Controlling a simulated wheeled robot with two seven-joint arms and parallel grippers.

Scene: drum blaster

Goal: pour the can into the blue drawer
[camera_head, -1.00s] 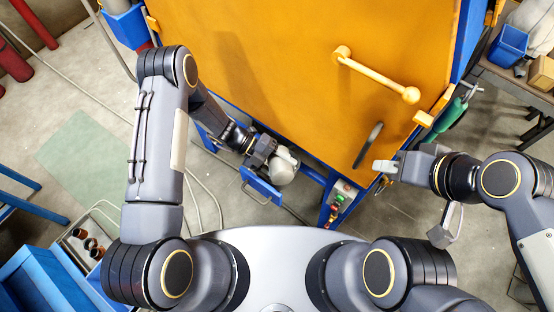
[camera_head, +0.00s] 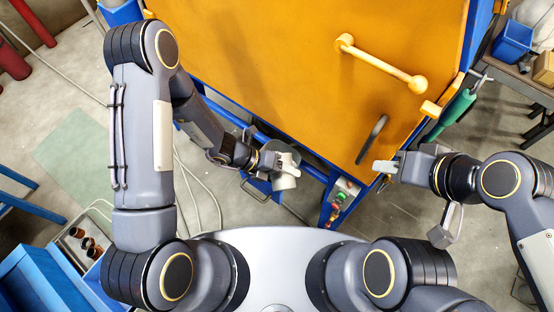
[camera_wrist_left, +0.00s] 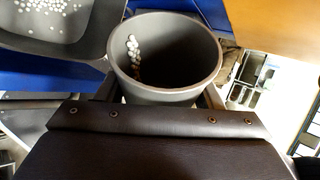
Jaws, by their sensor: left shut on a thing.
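My left gripper (camera_head: 272,162) is shut on a grey can (camera_head: 286,177), low in front of the orange machine. The can also shows in the left wrist view (camera_wrist_left: 160,96), where its open mouth faces the camera and a few white pellets cling inside. The blue drawer (camera_head: 258,191) juts out low beside and partly under the can; the arm and can hide part of it. In the left wrist view, white pellets (camera_wrist_left: 45,6) lie in a grey-rimmed container at the upper left. My right gripper (camera_head: 415,200) is open and empty near the machine's right side.
The orange door (camera_head: 290,60) with a yellow lever (camera_head: 378,68) and dark handle (camera_head: 371,139) fills the back. A button box (camera_head: 340,198) stands right of the can. A grey tray (camera_head: 84,240) is at the left. Floor at the left is partly clear.

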